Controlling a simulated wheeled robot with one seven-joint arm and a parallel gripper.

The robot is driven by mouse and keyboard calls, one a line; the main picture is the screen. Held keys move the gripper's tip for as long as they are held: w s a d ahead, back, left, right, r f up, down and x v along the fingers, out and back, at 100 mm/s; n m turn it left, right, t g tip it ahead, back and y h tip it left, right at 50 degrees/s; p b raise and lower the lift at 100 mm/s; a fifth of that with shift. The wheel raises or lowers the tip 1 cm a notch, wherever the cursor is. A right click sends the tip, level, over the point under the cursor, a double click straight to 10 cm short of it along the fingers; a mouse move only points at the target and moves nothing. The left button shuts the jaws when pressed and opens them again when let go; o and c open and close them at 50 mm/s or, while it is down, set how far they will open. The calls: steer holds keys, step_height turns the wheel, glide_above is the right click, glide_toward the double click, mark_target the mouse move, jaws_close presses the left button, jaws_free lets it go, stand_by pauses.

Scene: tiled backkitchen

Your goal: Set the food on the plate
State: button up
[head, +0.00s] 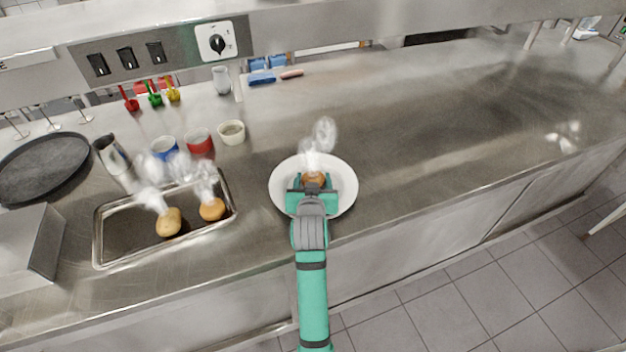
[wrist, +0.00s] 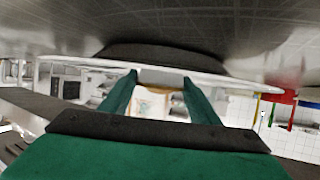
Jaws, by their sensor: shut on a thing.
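A white round plate (head: 343,203) lies on the steel counter in the middle of the head view. My gripper (head: 312,187) is over the plate and shut on a brown, rounded, steaming piece of food (head: 313,178). Whether this food touches the plate I cannot tell. In the wrist view my fingers (wrist: 160,84) reach close to the plate's pale rim (wrist: 235,84), and the food between them is not clear. Two more steaming pieces, a yellowish one (head: 169,222) and a browner one (head: 212,209), lie in the metal tray (head: 125,258).
A dark pan (head: 42,166), a metal jug (head: 111,154) and a blue cup (head: 164,148), red cup (head: 199,141) and whitish cup (head: 232,132) stand left of the plate. A blue-handled utensil (head: 262,79) lies behind. The counter right of the plate is clear.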

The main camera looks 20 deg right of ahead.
steer(key=shift+f, duration=0.1)
steer(key=o, duration=0.6)
steer(key=shift+o, duration=0.2)
steer(key=shift+r, duration=0.2)
steer(key=shift+s+a, duration=0.2)
steer(key=shift+s, duration=0.05)
steer(key=v, duration=1.1)
steer(key=shift+s+r, duration=0.15)
steer(key=shift+s, duration=0.05)
steer(key=shift+d, duration=0.1)
